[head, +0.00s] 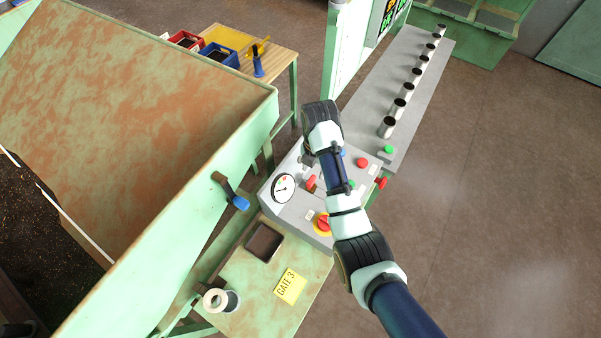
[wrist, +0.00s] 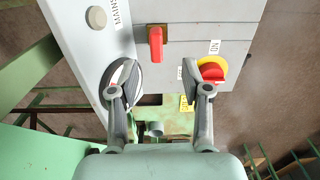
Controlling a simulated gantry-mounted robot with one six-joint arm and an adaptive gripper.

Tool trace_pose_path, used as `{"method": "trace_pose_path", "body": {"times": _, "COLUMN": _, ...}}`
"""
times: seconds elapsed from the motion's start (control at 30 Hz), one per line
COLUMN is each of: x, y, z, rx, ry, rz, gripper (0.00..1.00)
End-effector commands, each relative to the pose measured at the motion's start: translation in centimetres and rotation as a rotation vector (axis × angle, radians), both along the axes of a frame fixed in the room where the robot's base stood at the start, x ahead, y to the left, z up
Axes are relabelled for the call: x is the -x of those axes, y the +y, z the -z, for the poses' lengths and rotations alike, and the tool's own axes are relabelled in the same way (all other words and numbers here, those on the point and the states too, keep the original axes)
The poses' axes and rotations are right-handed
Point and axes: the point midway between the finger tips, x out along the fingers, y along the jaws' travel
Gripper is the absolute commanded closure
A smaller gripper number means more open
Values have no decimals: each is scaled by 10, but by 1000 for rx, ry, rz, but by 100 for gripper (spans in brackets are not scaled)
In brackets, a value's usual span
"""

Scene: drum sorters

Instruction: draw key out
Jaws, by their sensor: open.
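A red handle (wrist: 155,43), set upright on a small brown plate, stands on the grey control panel (wrist: 190,20); I cannot tell for certain that it is the key. It also shows beside my arm in the head view (head: 311,184). My gripper (wrist: 161,91) is open and empty, its two fingers spread apart over the panel. In the wrist view the red handle lies beyond the fingertips, between their lines. In the head view my arm's end is above the panel and mostly hides the gripper.
A red knob on a yellow ring (head: 323,223) and a round dial (head: 284,188) sit close by on the panel. A blue-ended lever (head: 240,202) sticks out of the green hopper (head: 262,110). A yellow GATE 3 card (head: 290,286) lies on the green table.

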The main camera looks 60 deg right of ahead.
Motion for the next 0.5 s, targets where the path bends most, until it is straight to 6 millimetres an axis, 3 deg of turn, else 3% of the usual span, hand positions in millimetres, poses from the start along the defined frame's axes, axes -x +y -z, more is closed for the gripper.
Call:
{"method": "trace_pose_path", "body": {"times": 0.13, "x": 1, "y": 0, "z": 4, "rx": -3, "ry": 3, "rz": -7, "gripper": 52}}
{"method": "trace_pose_path", "body": {"times": 0.5, "x": 0, "y": -1, "z": 40, "rx": -3, "ry": 3, "rz": -6, "gripper": 52}}
